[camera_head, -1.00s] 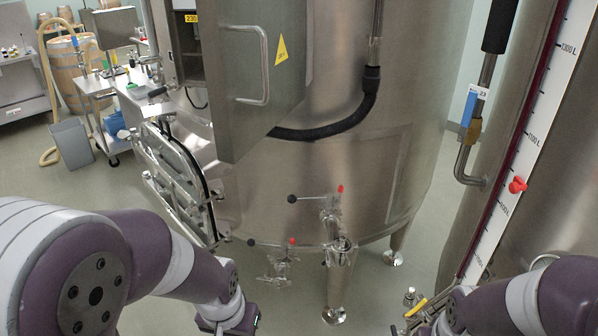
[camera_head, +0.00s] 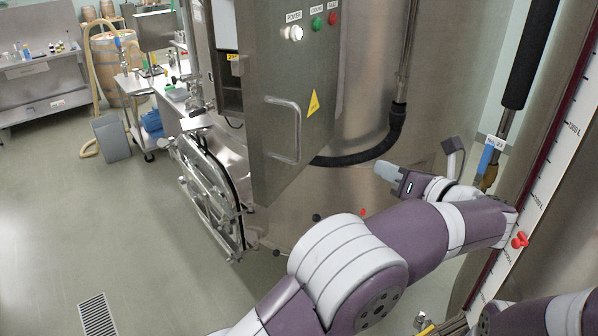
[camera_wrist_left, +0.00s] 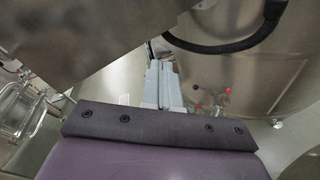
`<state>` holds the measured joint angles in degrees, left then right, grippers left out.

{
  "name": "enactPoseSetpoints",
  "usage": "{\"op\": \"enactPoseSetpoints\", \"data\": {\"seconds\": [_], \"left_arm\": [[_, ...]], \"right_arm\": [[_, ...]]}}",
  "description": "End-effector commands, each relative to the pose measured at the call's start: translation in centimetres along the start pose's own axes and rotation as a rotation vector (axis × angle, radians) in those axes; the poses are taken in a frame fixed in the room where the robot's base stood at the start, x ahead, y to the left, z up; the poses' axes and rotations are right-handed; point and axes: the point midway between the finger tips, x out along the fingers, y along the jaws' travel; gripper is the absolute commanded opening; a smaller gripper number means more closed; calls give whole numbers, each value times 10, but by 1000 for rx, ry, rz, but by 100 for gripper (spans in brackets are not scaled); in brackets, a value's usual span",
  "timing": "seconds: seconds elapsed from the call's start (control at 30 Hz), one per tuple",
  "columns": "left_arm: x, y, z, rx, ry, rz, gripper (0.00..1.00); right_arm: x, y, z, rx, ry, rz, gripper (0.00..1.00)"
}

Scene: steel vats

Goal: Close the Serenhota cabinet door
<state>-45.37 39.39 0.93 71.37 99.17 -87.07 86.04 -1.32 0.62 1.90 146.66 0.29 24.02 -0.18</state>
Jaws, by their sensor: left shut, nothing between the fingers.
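The steel cabinet door (camera_head: 265,165) stands open at the upper middle of the head view. It has a bar handle (camera_head: 299,132) and a yellow warning triangle (camera_head: 313,103) on its face. The cabinet's dark interior (camera_head: 231,98) shows to its left. My left gripper (camera_head: 384,171) is right of the door, in front of the vat, with its fingers shut and empty. In the left wrist view its fingers (camera_wrist_left: 162,82) point away, and a blurred grey metal surface, apparently the door, fills the upper left. My right gripper is out of view; only part of that arm shows.
The large steel vat (camera_head: 366,80) stands behind the door, with a black hose (camera_head: 385,142) curving across it. An open round hatch (camera_head: 210,190) juts out at the left. A level scale (camera_head: 545,180) stands at right.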

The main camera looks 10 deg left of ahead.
Motion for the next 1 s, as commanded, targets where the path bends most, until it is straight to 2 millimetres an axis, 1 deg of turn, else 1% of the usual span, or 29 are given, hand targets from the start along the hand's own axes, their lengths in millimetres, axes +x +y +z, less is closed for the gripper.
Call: {"op": "enactPoseSetpoints", "data": {"seconds": [0.03, 0.1, 0.13, 0.2, 0.3, 0.37, 0.53, 0.73, 0.77, 0.87, 0.9, 0.97, 1.0], "left_arm": [[-11, 19, -9, -164, 91, 111, 0], [-27, 45, -25, -362, 188, 276, 0], [-33, 53, -31, -421, 211, 334, 0], [-42, 66, -38, -512, 239, 430, 0], [-45, 73, -46, -560, 250, 482, 0], [-41, 74, -50, -564, 251, 485, 0], [-23, 79, -62, -565, 250, 484, 0], [-1, 88, -71, -564, 249, 483, 0], [4, 93, -68, -562, 250, 484, 0], [22, 104, -72, -559, 249, 484, 0], [29, 110, -68, -556, 248, 484, 0], [39, 115, -72, -556, 248, 484, 0], [45, 119, -72, -557, 248, 484, 0]], "right_arm": [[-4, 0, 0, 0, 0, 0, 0], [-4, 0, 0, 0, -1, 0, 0], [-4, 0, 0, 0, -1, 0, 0], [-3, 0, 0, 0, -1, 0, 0], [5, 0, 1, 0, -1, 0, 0], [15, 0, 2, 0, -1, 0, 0], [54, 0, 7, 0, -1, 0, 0], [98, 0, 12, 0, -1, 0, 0], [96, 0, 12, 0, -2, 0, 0], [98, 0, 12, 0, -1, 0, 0], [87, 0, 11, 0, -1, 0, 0], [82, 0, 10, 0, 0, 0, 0], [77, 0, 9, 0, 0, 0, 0]]}}
